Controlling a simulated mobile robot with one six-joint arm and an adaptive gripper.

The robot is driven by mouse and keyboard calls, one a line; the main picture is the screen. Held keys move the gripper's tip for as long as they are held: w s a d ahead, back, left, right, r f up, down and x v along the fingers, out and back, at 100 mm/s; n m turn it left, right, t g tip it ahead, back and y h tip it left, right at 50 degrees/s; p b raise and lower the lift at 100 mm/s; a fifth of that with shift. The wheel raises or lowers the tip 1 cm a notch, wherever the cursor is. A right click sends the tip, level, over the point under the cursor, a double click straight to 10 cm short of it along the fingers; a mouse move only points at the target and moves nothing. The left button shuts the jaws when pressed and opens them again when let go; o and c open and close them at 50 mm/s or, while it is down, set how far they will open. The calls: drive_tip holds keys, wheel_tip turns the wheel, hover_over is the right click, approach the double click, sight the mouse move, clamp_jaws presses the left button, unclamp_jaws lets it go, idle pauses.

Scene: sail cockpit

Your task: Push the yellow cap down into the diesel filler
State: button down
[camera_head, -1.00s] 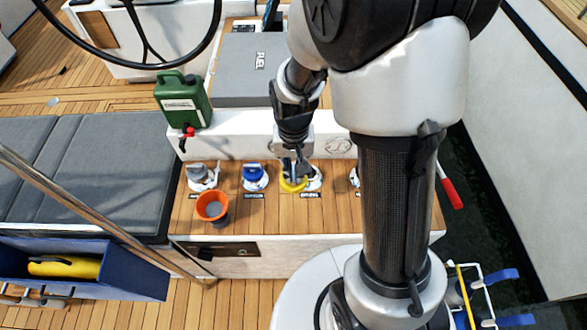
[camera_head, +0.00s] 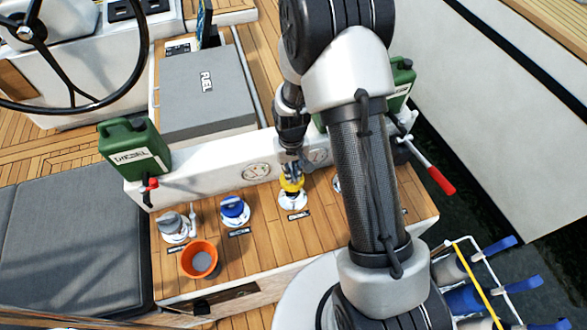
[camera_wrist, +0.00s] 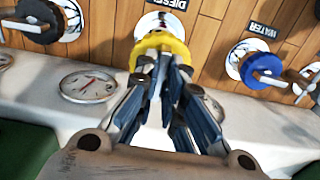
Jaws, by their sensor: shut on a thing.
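The yellow cap (camera_head: 291,184) is in my gripper (camera_head: 291,171), over the white flange of the diesel filler (camera_head: 293,202). In the wrist view the yellow cap (camera_wrist: 176,41) is pinched by its raised grip between the fingertips of my gripper (camera_wrist: 164,62). The white flange of the diesel filler (camera_wrist: 158,19) shows just beyond it, next to the DIESEL label. The cap covers the filler's opening.
A blue-capped WATER filler (camera_head: 234,210) and a grey-capped filler (camera_head: 174,226) stand to the left. An orange cup (camera_head: 199,260) is in front. A low white wall with round gauges (camera_head: 257,171) runs behind. A green diesel can (camera_head: 135,148) stands on it.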

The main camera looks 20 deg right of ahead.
drive_tip(key=shift+w+f, duration=0.1)
drive_tip(key=shift+f, duration=0.15)
drive_tip(key=shift+f+b, duration=2)
drive_tip(key=shift+f, duration=0.7)
drive_tip(key=shift+f+b, duration=0.55)
drive_tip(key=shift+f, duration=0.1)
drive_tip(key=c, duration=2)
unclamp_jaws()
drive_tip(key=shift+o, duration=0.2)
drive_tip(key=shift+r, duration=0.1)
drive_tip(key=shift+r+p, duration=3.85)
drive_tip(key=shift+r, duration=1.6)
